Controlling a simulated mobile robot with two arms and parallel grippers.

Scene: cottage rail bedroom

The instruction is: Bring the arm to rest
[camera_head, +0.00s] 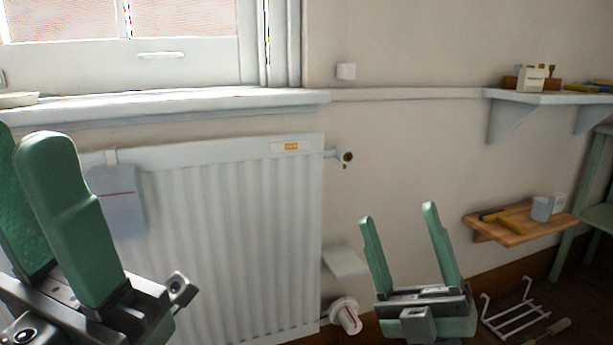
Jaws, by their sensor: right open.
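My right gripper (398,213) is at the lower middle of the head view, with its two green fingers pointing up. The fingers stand well apart, with only wall showing between them, so it is open and empty. My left gripper (25,135) is large and close at the left edge, its green fingers also pointing up. The near finger partly covers the far one, so the gap between them is unclear. I see nothing held in it. The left gripper overlaps the white radiator (230,225) in the picture.
A window sill (200,101) runs above the radiator. A radiator valve (345,315) is low, left of my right gripper.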

